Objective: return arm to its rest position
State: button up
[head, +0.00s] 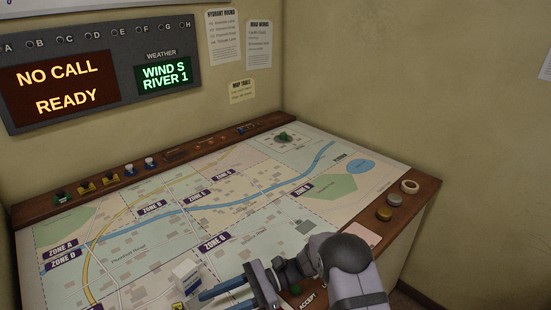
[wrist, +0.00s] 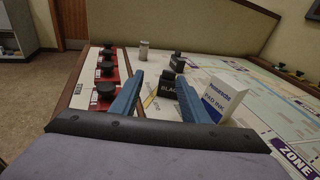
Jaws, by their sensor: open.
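My gripper (head: 236,290) is over the near edge of the map table (head: 120,255) in the head view, low down, with its blue fingers pointing left. In the wrist view my gripper (wrist: 158,92) shows two blue fingers spread apart with nothing held between them. A black block with pale lettering (wrist: 168,87) stands beyond the fingers, between them in the picture. A white box with blue print (wrist: 226,99) stands just right of the right finger. The white box also shows beside the fingers in the head view (head: 187,277).
Black-knobbed stamps on red bases (wrist: 103,92) line the left edge. A dark object (wrist: 177,62) and a pale cylinder (wrist: 144,50) stand farther back. Small coloured pieces (head: 110,179) sit along the back ledge. A ring (head: 410,186) and round buttons (head: 385,213) are at right. The map's middle is clear.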

jog(key=s+d+r+n+t+h+p, duration=0.2)
jog(key=s+d+r+n+h+p, duration=0.2)
jog(key=d, duration=0.6)
jog(key=s+d+r+n+t+h+p, duration=0.2)
jog(key=s+d+r+n+h+p, duration=0.2)
jog(key=d, duration=0.7)
jog(key=s+d+r+n+t+h+p, duration=0.3)
jog(key=d+r+h+p, duration=0.4)
jog(key=d, duration=0.3)
jog(key=shift+s+d+r+n+p, duration=0.2)
jog(key=shift+s+r+n+p, duration=0.15)
jog(key=shift+s+r+n, duration=0.5)
jog(key=shift+s, duration=0.2)
